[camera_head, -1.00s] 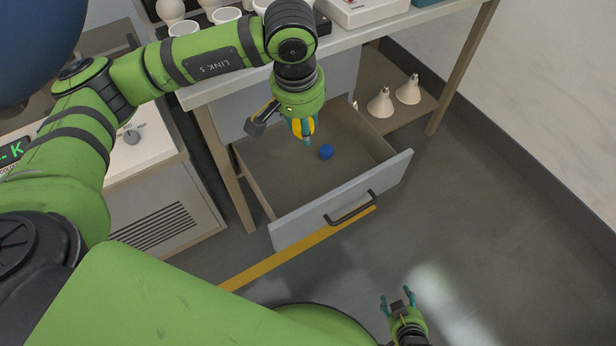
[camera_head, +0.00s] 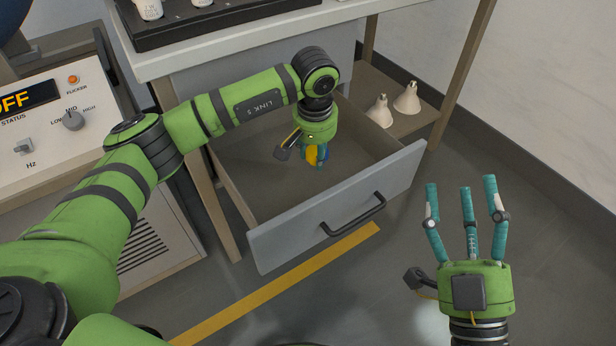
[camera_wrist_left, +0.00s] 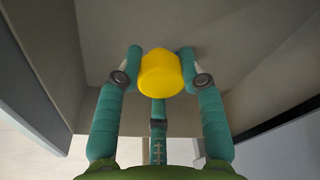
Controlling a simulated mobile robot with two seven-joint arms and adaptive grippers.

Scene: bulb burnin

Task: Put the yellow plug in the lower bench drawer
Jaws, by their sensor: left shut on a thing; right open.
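The yellow plug (camera_wrist_left: 160,73) is held between the teal fingers of my left gripper (camera_head: 316,163). A little of the plug also shows in the head view (camera_head: 312,155), the rest hidden by the fingers. The lower bench drawer (camera_head: 340,212) is pulled open, its grey front panel and dark handle facing me. My left gripper points down inside the drawer's outline, low over its floor; I cannot tell whether the plug touches the floor. My right gripper (camera_head: 464,190) is open and empty, fingers up, to the right of the drawer.
White cone-shaped bulbs (camera_head: 406,97) stand on the low shelf at right. A control panel (camera_head: 70,118) stands at left. The drawer floor's left part is clear.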

